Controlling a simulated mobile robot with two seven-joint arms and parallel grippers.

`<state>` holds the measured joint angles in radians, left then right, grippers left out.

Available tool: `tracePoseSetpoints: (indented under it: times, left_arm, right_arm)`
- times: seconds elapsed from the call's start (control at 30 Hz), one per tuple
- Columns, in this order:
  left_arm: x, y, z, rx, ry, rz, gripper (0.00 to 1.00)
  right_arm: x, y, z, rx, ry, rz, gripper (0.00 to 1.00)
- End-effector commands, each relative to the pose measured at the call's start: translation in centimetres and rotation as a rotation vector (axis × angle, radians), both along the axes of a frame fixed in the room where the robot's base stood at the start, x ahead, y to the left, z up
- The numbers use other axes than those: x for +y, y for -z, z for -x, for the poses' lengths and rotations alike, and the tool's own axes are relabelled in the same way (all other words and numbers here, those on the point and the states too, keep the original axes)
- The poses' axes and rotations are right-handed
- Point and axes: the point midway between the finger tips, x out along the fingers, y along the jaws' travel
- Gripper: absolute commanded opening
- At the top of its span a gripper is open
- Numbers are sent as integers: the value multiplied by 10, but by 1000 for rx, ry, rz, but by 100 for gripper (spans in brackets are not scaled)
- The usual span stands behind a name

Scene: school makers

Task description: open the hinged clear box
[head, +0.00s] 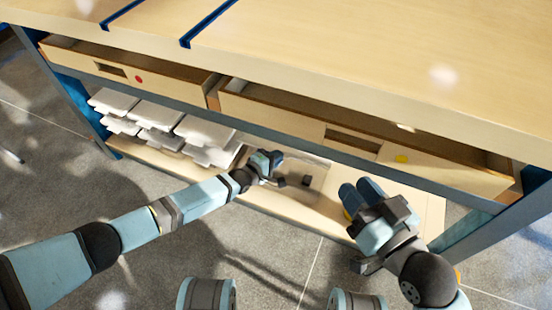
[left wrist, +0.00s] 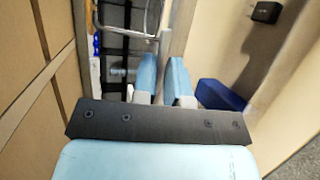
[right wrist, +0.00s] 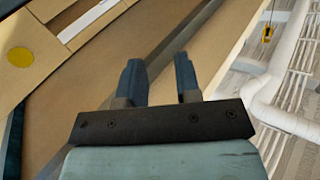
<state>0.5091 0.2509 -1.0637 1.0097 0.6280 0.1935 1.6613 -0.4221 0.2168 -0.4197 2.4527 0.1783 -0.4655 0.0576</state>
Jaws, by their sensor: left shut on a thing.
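The clear box (head: 316,176) is on the lower shelf under the bench, right of the white trays. It is see-through and its outline is faint, so I cannot tell how far its lid is raised. My left gripper (head: 268,160) is at the box's left side. In the left wrist view its fingers (left wrist: 163,80) are close together on what looks like the clear edge; the gripped part is hard to see. My right gripper (head: 361,192) is right of the box, in front of the bench. In the right wrist view its fingers (right wrist: 161,80) are apart with nothing between them.
White trays (head: 160,115) are stacked left of the box. Two drawers, left (head: 130,75) and right (head: 350,130), hang above the shelf, below the benchtop (head: 380,50). The shelf (head: 420,200) has bare room at the right. A blue piece (left wrist: 220,95) is beside my left fingers.

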Motion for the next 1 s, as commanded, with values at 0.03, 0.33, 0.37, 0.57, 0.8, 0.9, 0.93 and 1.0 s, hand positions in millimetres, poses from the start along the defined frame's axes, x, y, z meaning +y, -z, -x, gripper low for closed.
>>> tracePoseSetpoints:
  times: [0.03, 0.33, 0.37, 0.57, 0.8, 0.9, 0.93, 1.0]
  left_arm:
    - [0, -2, -1, -6, 0, 1, 17]
    - [0, -1, 0, -2, 0, 0, 31]
    - [0, -1, 0, -2, 0, 0, 31]
    - [10, -6, 12, 1, 0, 1, 31]
    - [44, -19, 52, 2, 0, 1, 31]
    - [58, -24, 69, 0, -1, 0, 31]
    - [61, -26, 73, -1, -1, 0, 31]
    - [69, -28, 83, 1, 0, 1, 31]
  right_arm:
    - [0, 0, 0, 0, 0, 0, 31]
    - [0, 0, 0, 1, 0, 1, 31]
    - [0, 0, 0, 1, 0, 1, 31]
    - [-1, -14, -1, -23, 7, -10, 31]
    - [-3, -48, 0, -116, 40, -65, 31]
    - [-4, -58, 1, -150, 52, -80, 31]
    - [-4, -61, 1, -158, 54, -84, 31]
    - [-5, -67, 2, -176, 60, -93, 31]
